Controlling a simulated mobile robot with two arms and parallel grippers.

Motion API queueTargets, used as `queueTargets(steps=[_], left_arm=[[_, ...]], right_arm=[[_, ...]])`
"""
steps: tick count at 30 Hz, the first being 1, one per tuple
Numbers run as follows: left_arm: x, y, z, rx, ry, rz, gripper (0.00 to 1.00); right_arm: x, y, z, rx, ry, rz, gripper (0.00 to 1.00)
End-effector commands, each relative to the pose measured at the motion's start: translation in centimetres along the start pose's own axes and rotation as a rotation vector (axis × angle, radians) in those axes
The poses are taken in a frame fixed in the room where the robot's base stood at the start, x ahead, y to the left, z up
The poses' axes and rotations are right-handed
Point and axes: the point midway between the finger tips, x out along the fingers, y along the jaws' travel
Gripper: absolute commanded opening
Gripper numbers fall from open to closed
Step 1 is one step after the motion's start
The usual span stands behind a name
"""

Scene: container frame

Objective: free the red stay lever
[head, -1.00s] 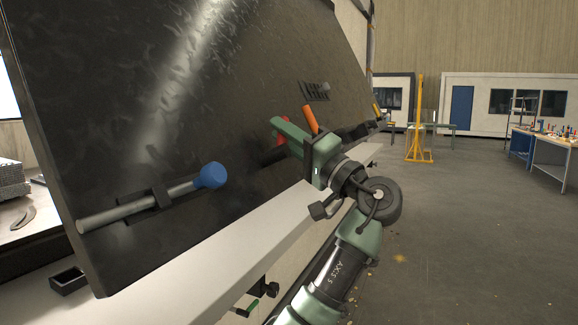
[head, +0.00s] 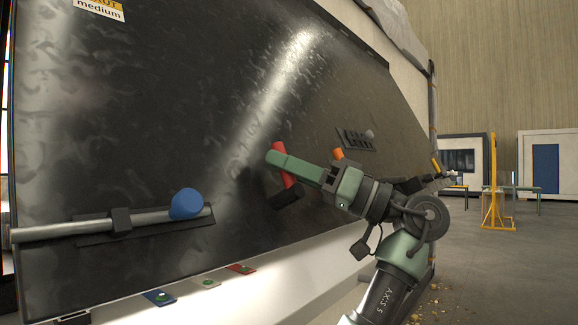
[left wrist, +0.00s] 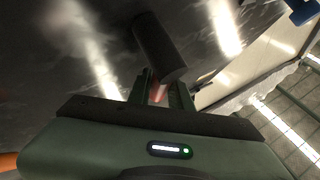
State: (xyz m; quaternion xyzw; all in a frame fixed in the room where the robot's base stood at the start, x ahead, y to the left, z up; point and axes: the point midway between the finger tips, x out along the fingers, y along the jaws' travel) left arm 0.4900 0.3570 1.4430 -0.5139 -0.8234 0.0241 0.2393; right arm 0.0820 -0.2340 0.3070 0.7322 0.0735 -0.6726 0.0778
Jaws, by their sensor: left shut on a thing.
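The red stay lever (head: 290,181) sits on the large dark panel, above a short black block (head: 287,197). My left gripper (head: 276,160) reaches it from the right. Its green fingers are shut on the lever, with red showing above and below them. In the left wrist view, red (left wrist: 157,93) shows between the two fingers (left wrist: 162,88), close to a dark cylinder-like part (left wrist: 160,47). Much of the lever is hidden by the fingers. My right gripper is not in view.
The dark panel (head: 150,150) fills the left and middle. A grey rod (head: 65,230) with a blue knob (head: 187,204) lies along it. Blue, grey and red tags (head: 241,269) sit on the white ledge (head: 285,272) below. A slotted black fitting (head: 357,139) is right. Open floor lies farther right.

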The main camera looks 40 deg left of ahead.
Motion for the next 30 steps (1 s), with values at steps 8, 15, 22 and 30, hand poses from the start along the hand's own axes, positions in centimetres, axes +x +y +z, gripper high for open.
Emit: queueTargets(steps=[8,15,22,30], left_arm=[[0.0,-0.2,0.2,-0.031,-0.029,-0.032,0.0],[0.0,-0.3,0.2,-0.034,-0.033,-0.035,0.0],[0.1,-0.3,0.2,-0.034,-0.033,-0.035,0.41],[0.1,-0.3,0.1,-0.033,-0.032,-0.033,0.41]], right_arm=[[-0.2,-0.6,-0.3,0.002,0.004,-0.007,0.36],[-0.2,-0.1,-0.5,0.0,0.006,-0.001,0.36],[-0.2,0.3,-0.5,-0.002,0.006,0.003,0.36],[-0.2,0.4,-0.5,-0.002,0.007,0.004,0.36]])
